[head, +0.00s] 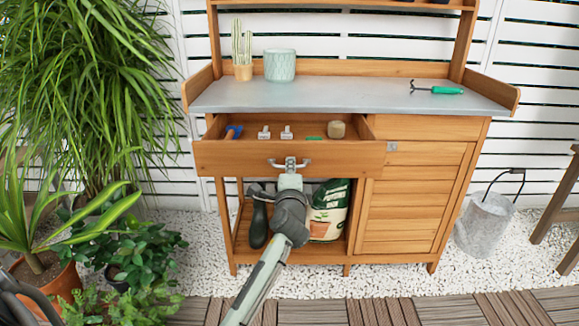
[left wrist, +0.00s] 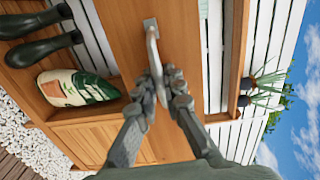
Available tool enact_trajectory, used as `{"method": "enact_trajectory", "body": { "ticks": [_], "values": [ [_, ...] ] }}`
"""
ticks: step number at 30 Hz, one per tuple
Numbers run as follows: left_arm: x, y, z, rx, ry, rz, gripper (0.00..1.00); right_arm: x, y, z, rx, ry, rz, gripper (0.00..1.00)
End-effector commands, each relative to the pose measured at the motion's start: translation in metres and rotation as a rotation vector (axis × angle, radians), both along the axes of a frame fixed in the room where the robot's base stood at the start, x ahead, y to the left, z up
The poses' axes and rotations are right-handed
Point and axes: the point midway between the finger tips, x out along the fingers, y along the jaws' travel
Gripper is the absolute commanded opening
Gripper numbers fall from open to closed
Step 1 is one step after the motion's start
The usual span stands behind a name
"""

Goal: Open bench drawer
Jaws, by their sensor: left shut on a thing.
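The wooden bench drawer (head: 235,158) is pulled out from under the bench top, with its inside showing. It holds a blue-handled tool (head: 233,131), two small white items, a small green item and a round tan item (head: 336,129). The metal drawer handle (head: 303,164) is on the middle of its front. My left gripper (head: 290,167) is at the handle, its arm rising from below. In the left wrist view, the two fingers of my left gripper (left wrist: 163,82) are closed at one end of the handle (left wrist: 151,38). My right gripper is not in view.
Below the drawer are dark boots (head: 259,222) and a soil bag (head: 329,211). A metal bucket (head: 485,222) is right; plants crowd the left.

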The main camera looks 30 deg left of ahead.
Motion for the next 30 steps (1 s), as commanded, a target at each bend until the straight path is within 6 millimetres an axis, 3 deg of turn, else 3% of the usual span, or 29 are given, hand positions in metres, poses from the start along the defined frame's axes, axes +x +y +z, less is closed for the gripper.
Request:
{"method": "enact_trajectory", "body": {
  "ticks": [8,9,14,24,30],
  "values": [
    [0.0,-0.001,0.0,0.0,0.0,-0.001,0.0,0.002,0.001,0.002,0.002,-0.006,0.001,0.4],
    [0.0,-0.001,0.0,0.0,0.0,0.0,0.1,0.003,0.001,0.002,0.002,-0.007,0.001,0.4],
    [0.0,0.0,0.0,0.0,0.0,0.0,0.29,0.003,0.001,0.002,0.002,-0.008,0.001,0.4],
    [-0.003,-0.002,0.0,0.0,0.0,0.0,0.3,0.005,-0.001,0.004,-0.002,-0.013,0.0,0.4],
    [-0.027,-0.017,0.0,-0.001,0.001,0.0,0.3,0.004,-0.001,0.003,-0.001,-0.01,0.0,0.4]
  ]
}}
